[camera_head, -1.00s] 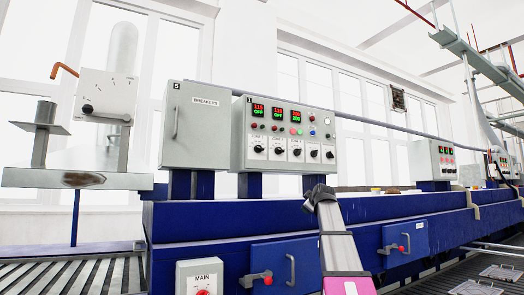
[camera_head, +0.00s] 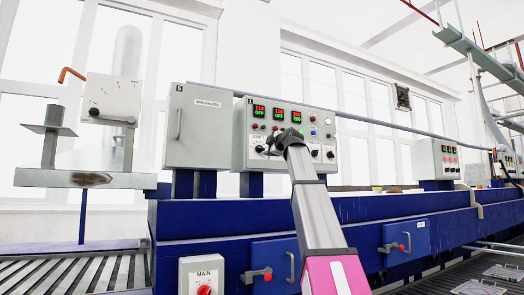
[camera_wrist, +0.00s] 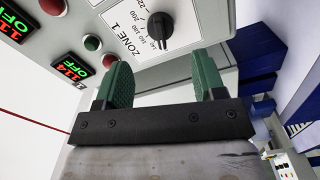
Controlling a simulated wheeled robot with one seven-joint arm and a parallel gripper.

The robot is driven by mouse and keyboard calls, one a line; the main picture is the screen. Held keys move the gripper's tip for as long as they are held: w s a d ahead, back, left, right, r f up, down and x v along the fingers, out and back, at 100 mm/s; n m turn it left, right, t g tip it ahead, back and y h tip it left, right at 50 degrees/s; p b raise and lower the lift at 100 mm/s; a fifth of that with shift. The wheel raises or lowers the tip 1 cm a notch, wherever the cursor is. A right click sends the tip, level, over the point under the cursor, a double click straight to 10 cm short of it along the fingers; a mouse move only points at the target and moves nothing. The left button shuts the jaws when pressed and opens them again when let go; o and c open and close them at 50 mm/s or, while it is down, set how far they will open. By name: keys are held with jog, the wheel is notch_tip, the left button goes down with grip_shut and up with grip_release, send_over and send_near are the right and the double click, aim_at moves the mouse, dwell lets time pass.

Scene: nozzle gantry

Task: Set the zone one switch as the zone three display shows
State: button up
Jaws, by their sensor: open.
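The zone one switch is a black rotary knob (camera_wrist: 156,32) on a white ZONE 1 label with temperature marks. Its pointer setting is hard to read. It also shows in the head view (camera_head: 259,148), left in the knob row. My gripper (camera_wrist: 160,78) is open, its two green fingers apart and empty. The knob lies just beyond the fingertips, roughly between them in the picture. In the head view my gripper (camera_head: 283,142) is in front of the panel, hiding some knobs. The zone three display (camera_head: 296,116) shows green digits that look like 200 below red ones.
The zone one display (camera_head: 259,111) reads 114 and OFF; the zone two display (camera_head: 278,114) also reads OFF. Red and green buttons (camera_wrist: 92,42) sit near the knob. A BREAKERS box (camera_head: 200,125) stands left of the panel. A blue machine body (camera_head: 220,215) runs below.

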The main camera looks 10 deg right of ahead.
aim_at(262, 148)
jog(key=x, duration=0.8)
jog(key=shift+w+f, duration=0.1)
jog(key=c, duration=0.9)
